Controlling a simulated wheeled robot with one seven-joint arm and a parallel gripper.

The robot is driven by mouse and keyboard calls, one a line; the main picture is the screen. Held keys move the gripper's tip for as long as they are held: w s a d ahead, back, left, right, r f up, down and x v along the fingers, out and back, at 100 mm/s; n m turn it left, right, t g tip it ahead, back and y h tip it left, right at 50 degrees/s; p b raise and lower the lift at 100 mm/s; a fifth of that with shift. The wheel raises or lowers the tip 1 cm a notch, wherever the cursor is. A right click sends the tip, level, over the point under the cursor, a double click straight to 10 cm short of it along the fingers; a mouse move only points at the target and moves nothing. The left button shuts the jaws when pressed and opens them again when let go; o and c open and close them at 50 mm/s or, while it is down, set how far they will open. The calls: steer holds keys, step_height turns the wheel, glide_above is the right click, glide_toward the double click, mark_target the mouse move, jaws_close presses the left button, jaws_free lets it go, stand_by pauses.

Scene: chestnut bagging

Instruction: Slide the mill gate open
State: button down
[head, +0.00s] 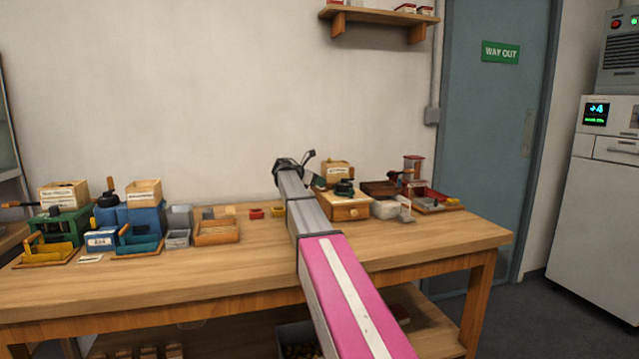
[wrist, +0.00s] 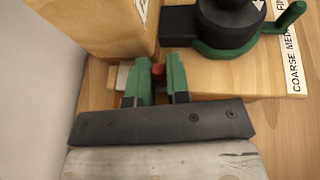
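The wooden mill (head: 348,212), with a drawer and a black-and-green top, stands on the bench right of my forearm. In the wrist view its wooden body (wrist: 245,82) carries a black round part and a green handle. A small red-brown knob (wrist: 158,71), apparently the gate's, fills the narrow gap between my green fingertips. My gripper (wrist: 159,75) appears shut on it; it also shows in the head view (head: 319,183), partly hidden behind the arm. A pale block (wrist: 122,76) shows just left of the fingers. How far the gate is open cannot be told.
A tall wooden box (wrist: 105,25) stands close left of the mill in the wrist view. On the bench (head: 240,270), a white box (head: 385,209) stands right of the mill; a wooden tray (head: 217,233) and blue and green mills stand left. The bench front is clear.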

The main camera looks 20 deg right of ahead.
steer(key=a, duration=0.2)
steer(key=shift+a, duration=0.4)
steer(key=c, duration=1.1)
jaws_free()
steer(key=shift+a, duration=0.15)
steer(key=v, duration=1)
steer(key=shift+a, duration=0.35)
steer(key=shift+r, duration=0.1)
